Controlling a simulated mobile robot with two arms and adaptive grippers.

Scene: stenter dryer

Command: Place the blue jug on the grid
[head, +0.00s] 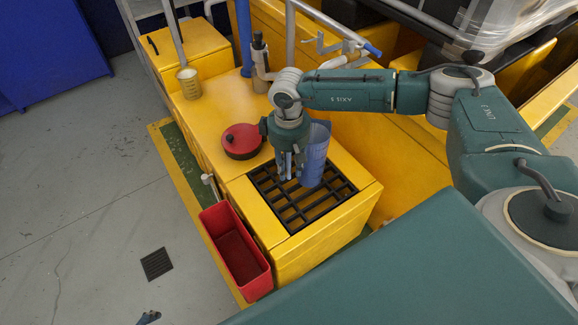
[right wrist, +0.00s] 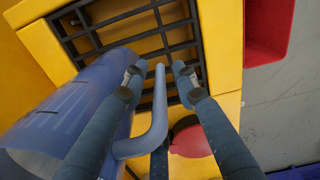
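The blue jug (head: 316,154) stands roughly upright over the black grid (head: 292,213), and its base looks to be on the bars, though a small gap cannot be ruled out. In the right wrist view the jug (right wrist: 62,118) is at the left, with its handle (right wrist: 159,105) between the fingers of my right gripper (right wrist: 158,73). The fingers are apart, with visible room on both sides of the handle. In the head view my right gripper (head: 290,172) points down just left of the jug. The grid (right wrist: 165,43) also shows beyond the fingertips. My left gripper is not recognisable.
A red round lidded pot (head: 242,141) stands on the yellow machine left of the gripper. A red bin (head: 235,250) hangs at the machine's left side. The grid's front part is clear.

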